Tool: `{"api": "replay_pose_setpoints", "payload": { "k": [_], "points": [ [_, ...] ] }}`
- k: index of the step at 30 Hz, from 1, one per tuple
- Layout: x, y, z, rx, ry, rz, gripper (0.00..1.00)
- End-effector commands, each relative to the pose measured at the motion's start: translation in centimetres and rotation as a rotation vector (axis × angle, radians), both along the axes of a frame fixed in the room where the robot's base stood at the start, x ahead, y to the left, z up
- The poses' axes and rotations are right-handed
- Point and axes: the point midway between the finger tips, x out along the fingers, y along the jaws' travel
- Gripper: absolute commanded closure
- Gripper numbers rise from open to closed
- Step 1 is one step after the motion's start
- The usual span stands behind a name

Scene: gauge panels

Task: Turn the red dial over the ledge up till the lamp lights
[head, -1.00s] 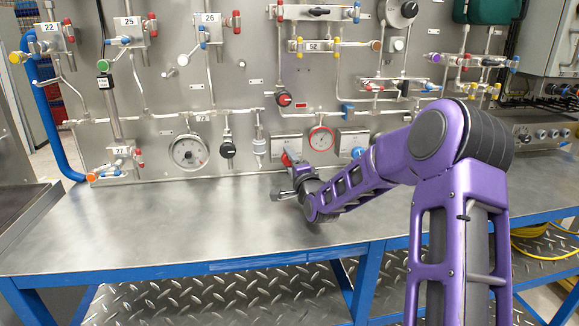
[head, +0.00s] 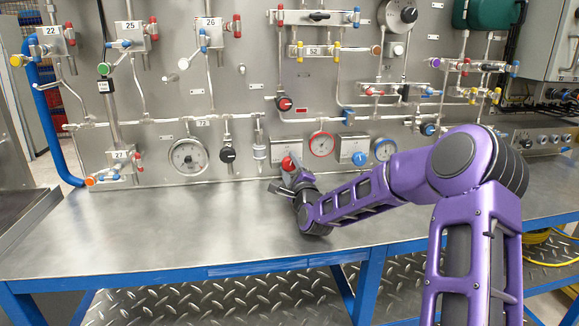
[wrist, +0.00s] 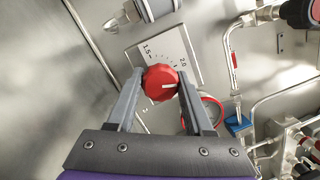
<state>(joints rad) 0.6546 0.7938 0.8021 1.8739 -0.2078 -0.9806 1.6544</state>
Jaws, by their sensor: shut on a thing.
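The red dial (wrist: 160,82) is a ridged round knob with a white pointer line, mounted on a pale scale plate (wrist: 188,52) marked with numbers such as 1.5 and 2.0. My gripper (wrist: 160,90) is shut on it, one grey finger on each side.
A red-rimmed gauge (head: 321,145) is close to the right of the dial. A black-handled valve (head: 227,155) is to the left. Pipes cover the panel above. The ledge is clear on the left.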

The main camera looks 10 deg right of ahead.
Motion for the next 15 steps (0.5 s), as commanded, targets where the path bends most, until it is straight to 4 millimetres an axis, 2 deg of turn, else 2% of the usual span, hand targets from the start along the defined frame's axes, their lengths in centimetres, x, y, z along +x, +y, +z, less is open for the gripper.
{"api": "replay_pose_setpoints", "payload": {
  "k": [11,12,15],
  "points": [
    [0.06,-0.09,0.32,0.004,-0.007,-0.002,1.00],
    [0.06,-0.10,0.31,0.004,-0.007,-0.002,0.45],
    [0.05,-0.09,0.27,0.003,-0.006,-0.003,0.27]
  ]
}}
